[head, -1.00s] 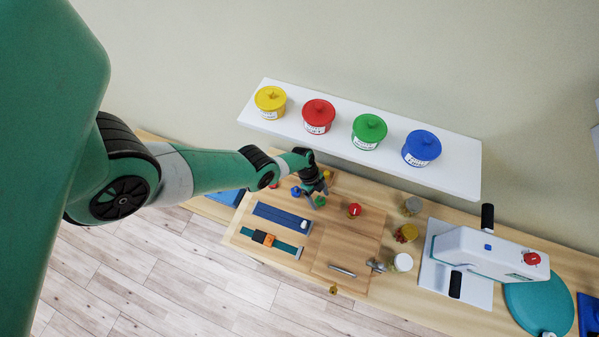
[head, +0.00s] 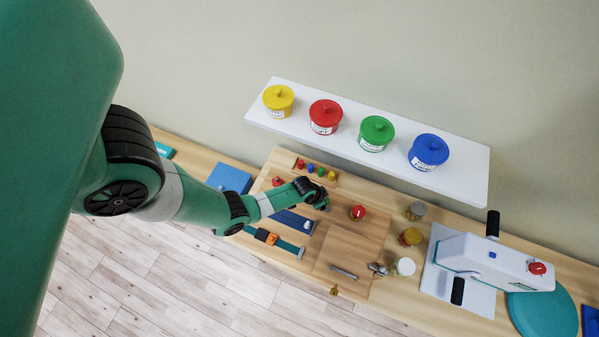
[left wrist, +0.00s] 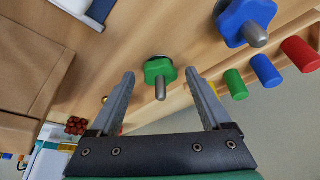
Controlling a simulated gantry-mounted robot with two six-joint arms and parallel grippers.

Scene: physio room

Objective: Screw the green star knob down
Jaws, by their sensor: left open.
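The green star knob (left wrist: 158,69) shows in the left wrist view, with a grey metal stud (left wrist: 161,90) sticking out of its middle. My left gripper (left wrist: 162,76) is open, with one finger on each side of the knob and a visible gap to each. A blue star knob (left wrist: 245,18) with a similar stud is to the right, outside the fingers. My right gripper is in neither view.
Red, blue, green and yellow pegs (head: 311,168) stand in a row behind the gripper. Jars (head: 410,237) and a white machine (head: 490,262) are further right. A white shelf (head: 455,165) holds coloured tubs.

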